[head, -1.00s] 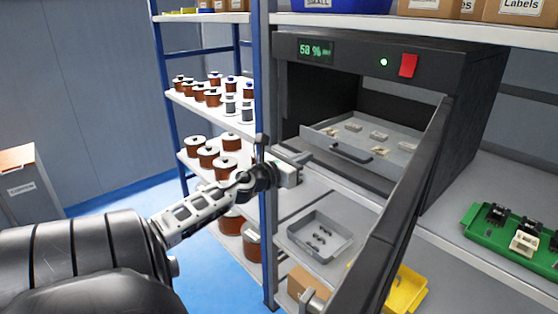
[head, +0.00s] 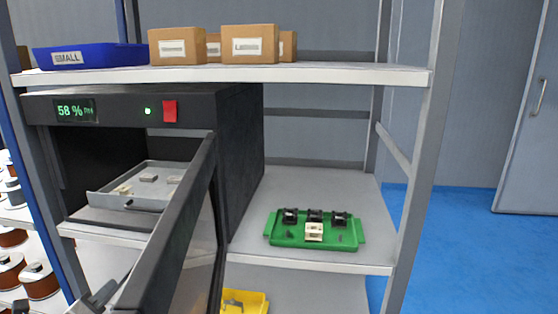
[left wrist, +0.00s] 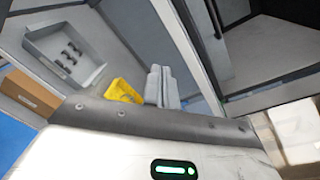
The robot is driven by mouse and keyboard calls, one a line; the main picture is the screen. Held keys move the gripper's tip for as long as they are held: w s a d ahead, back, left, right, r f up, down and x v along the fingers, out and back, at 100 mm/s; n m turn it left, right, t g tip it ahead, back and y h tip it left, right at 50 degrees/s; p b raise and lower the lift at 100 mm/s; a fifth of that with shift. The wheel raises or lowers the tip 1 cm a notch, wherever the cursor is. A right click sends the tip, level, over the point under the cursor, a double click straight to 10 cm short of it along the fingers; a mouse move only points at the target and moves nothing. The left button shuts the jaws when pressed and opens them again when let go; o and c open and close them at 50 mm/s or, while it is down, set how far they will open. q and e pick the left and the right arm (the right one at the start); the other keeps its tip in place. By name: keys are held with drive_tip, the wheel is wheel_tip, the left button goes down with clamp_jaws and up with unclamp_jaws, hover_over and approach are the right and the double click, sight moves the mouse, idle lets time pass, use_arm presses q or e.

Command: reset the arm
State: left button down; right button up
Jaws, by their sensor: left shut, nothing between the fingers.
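My left gripper (head: 103,292) shows only partly at the lower left of the head view, beside the lower part of the open cabinet door (head: 185,235). In the left wrist view its two grey fingers (left wrist: 162,86) are together, with nothing between them. My right gripper is in neither view. The dark cabinet (head: 240,140) has a 58 % display and a green light.
A green tray (head: 290,240) with dark parts and one cream part sits on the shelf right of the cabinet. A yellow bin (head: 255,300) is below; it also shows in the wrist view (left wrist: 122,90), near a grey tray (left wrist: 40,45) and cardboard box (left wrist: 30,92). Open floor lies right.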

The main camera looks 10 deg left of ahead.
use_arm(q)
drive_tip(key=s+d+f+n+g+h, duration=0.1)
drive_tip(key=s+d+f+n+g, duration=0.1)
drive_tip(key=d+n, duration=0.6)
drive_tip(key=s+d+f+n+g+h, duration=0.2)
drive_tip(key=s+d+f+n, duration=0.3)
drive_tip(key=d, duration=0.8)
drive_tip(key=s+d+f+n+g+h, duration=0.2)
drive_tip(key=s+d+f+n, duration=0.2)
drive_tip(key=d+n, duration=0.6)
drive_tip(key=shift+s+d+f+n, duration=0.25)
drive_tip(key=shift+d+f+n, duration=0.15)
drive_tip(key=shift+d+f, duration=0.45)
drive_tip(key=shift+a+h, duration=0.1)
drive_tip(key=shift+h, duration=0.2)
